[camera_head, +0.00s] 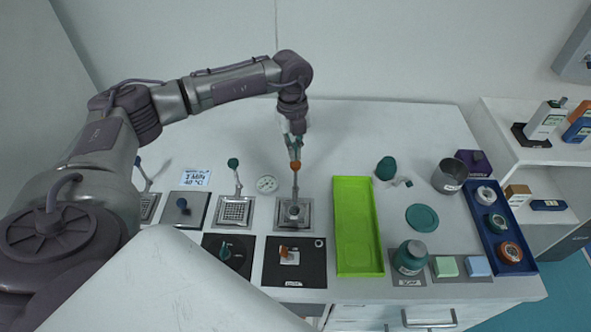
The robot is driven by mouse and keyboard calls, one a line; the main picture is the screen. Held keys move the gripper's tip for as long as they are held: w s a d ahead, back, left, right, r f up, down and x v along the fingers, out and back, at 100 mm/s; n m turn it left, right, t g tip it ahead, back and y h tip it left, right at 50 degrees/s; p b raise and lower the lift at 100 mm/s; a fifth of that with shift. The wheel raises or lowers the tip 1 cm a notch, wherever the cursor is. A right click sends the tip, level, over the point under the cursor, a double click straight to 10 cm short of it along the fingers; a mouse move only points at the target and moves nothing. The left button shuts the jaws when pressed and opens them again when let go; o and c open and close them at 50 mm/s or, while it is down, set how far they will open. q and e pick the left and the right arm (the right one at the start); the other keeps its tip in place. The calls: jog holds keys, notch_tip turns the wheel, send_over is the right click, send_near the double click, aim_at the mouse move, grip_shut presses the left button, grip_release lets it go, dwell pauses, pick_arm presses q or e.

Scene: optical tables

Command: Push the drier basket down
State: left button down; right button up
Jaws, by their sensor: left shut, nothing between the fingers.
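My left gripper (293,143) comes in over the back of the table, pointing down. It is shut and empty, with its fingertips just above or touching the orange ball knob (295,164); I cannot tell which. The knob tops an upright metal lever (295,186). The lever rises from a square metal drier unit (307,218) with a round metal part in its middle. A similar unit with a grid basket (236,211) stands to the left, its lever upright with a green knob (233,162). My right gripper is not in view.
A gauge (266,184) sits between the two units. A lime green tray (357,262) lies to the right. Black panels (310,269) with switches lie in front. A grey pot (449,176), a teal jar (410,257) and a blue tray (484,216) are farther right.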

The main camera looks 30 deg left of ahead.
aim_at(295, 171)
pick_arm(q)
jog(key=shift+f, duration=0.75)
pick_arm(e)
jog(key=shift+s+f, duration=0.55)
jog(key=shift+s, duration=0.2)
pick_arm(q)
notch_tip(295, 171, down, 6)
jog(key=b, duration=0.4)
jog(key=shift+s+r, duration=0.1)
jog(key=shift+r, duration=0.05)
jog(key=shift+w+a+r, duration=0.25)
jog(key=shift+w+a, duration=0.3)
jog(key=shift+a, duration=0.05)
jog(key=shift+w+a+r, duration=0.25)
jog(key=shift+w+a, duration=0.25)
jog(key=shift+a, duration=0.05)
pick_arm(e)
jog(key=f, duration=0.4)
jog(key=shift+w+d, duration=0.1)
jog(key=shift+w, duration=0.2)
pick_arm(q)
jog(key=shift+r, duration=0.1)
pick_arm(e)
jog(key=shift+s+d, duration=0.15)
pick_arm(q)
notch_tip(295, 171, up, 12)
jog(key=shift+w+a, duration=0.35)
jog(key=shift+a, duration=0.1)
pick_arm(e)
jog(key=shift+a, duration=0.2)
